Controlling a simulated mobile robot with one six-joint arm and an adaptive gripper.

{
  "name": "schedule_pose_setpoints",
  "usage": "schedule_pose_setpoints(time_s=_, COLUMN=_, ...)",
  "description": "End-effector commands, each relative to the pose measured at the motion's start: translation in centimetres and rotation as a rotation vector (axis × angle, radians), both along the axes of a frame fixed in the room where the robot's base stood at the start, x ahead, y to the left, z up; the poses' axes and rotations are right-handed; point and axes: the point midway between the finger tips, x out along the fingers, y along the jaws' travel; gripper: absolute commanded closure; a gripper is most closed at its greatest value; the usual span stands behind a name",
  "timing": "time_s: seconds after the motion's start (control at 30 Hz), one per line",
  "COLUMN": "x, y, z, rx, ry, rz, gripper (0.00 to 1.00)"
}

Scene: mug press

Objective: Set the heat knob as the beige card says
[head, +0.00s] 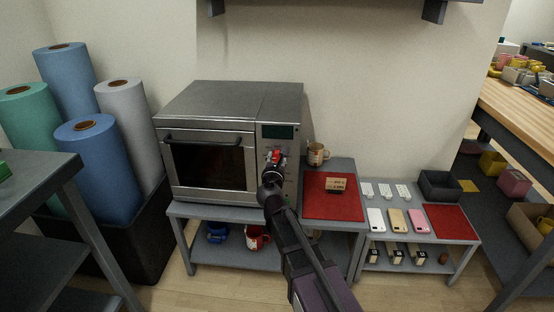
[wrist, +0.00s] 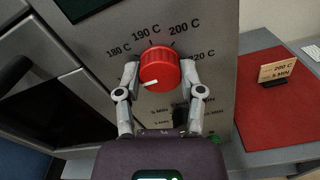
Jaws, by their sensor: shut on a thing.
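The red heat knob (wrist: 160,66) is on the front panel of the grey oven-like press (head: 210,140). Its white pointer mark is at the knob's lower left, turned away from the temperature labels above. The labels run around the top of the knob; 190 C and 200 C are legible, with 200 C at the upper right. My gripper (wrist: 160,72) is shut on the knob, one finger on each side. In the head view the knob (head: 276,155) is partly hidden by my gripper. The beige card (wrist: 278,70) reads 200 C and 5 MIN; it also shows in the head view (head: 337,184).
The card stands on a red mat (head: 328,206) right of the press. A beige mug (head: 317,152) stands behind the mat. A second marked scale lies below the knob, partly hidden by my gripper. A low table with phones (head: 397,220) stands further right.

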Motion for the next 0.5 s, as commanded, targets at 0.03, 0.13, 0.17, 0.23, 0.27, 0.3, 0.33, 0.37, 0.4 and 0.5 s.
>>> schedule_pose_setpoints(time_s=0.03, x=0.08, y=-0.03, z=0.01, rx=0.027, ry=-0.001, rz=-0.002, gripper=0.97)
schedule_pose_setpoints(time_s=0.13, x=0.08, y=-0.02, z=0.02, rx=0.095, ry=-0.004, rz=-0.002, gripper=0.97)
schedule_pose_setpoints(time_s=0.17, x=0.08, y=-0.01, z=0.02, rx=0.118, ry=-0.004, rz=-0.002, gripper=0.97)
schedule_pose_setpoints(time_s=0.23, x=0.08, y=0.0, z=0.02, rx=0.176, ry=-0.007, rz=-0.001, gripper=0.97)
schedule_pose_setpoints(time_s=0.27, x=0.09, y=0.0, z=0.02, rx=0.201, ry=-0.008, rz=-0.001, gripper=0.97)
schedule_pose_setpoints(time_s=0.3, x=0.09, y=0.01, z=0.03, rx=0.238, ry=-0.009, rz=-0.001, gripper=0.97)
schedule_pose_setpoints(time_s=0.33, x=0.09, y=0.02, z=0.03, rx=0.265, ry=-0.01, rz=-0.001, gripper=0.97)
schedule_pose_setpoints(time_s=0.37, x=0.09, y=0.02, z=0.03, rx=0.293, ry=-0.011, rz=-0.001, gripper=0.97)
schedule_pose_setpoints(time_s=0.4, x=0.09, y=0.03, z=0.03, rx=0.331, ry=-0.012, rz=-0.001, gripper=0.97)
schedule_pose_setpoints(time_s=0.5, x=0.1, y=0.04, z=0.03, rx=0.426, ry=-0.015, rz=-0.001, gripper=0.97)
